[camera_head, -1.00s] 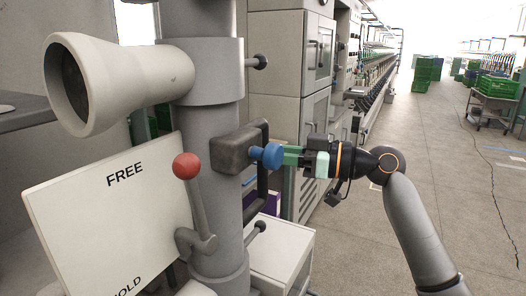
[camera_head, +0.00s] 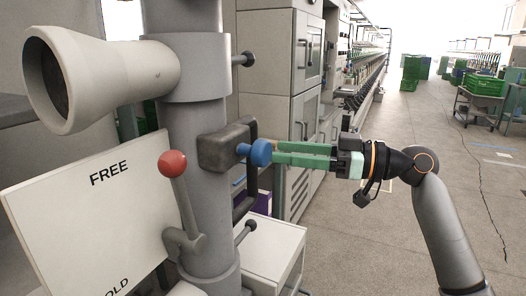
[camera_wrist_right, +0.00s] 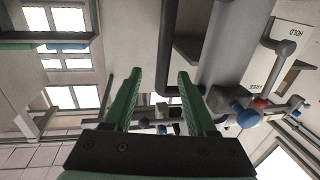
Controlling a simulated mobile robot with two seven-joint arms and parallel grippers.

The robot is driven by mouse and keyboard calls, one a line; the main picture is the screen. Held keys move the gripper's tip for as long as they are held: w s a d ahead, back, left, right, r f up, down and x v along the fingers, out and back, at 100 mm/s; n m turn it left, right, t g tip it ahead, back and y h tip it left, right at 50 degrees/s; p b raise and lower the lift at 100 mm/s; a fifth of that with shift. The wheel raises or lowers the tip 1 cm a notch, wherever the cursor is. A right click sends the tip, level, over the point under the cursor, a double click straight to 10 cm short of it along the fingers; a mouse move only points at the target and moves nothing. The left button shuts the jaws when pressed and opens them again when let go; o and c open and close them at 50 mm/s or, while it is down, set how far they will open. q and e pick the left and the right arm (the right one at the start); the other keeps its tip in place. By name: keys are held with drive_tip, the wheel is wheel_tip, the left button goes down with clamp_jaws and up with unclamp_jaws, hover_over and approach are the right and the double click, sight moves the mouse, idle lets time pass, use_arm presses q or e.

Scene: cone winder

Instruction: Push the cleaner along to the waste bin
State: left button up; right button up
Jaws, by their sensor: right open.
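The cleaner is a thick grey column (camera_head: 195,125) with a pale flared nozzle (camera_head: 95,78). A sign plate (camera_head: 85,210) on it reads FREE and, partly cut off, HOLD. A lever with a red ball (camera_head: 172,163) stands upright near FREE. A dark box (camera_head: 222,147) on the column carries a blue knob (camera_head: 261,153) and a black handle bar. My right gripper (camera_head: 276,153), with green fingers, is open just right of the knob. In the right wrist view the open fingers (camera_wrist_right: 160,74) have a dark bar between or beyond them; the blue knob (camera_wrist_right: 248,118) is outside them. The waste bin cannot be identified.
A white box (camera_head: 268,250) stands low behind the column. The winder's cabinets (camera_head: 280,75) and long machine row run back behind it. Open grey floor (camera_head: 415,130) lies to the right. A trolley with a green crate (camera_head: 484,86) is at the far right.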

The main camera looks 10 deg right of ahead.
drive_tip(key=v, duration=0.5)
drive_tip(key=shift+s+d, duration=0.15)
drive_tip(key=shift+d, duration=0.15)
drive_tip(key=shift+d, duration=0.1)
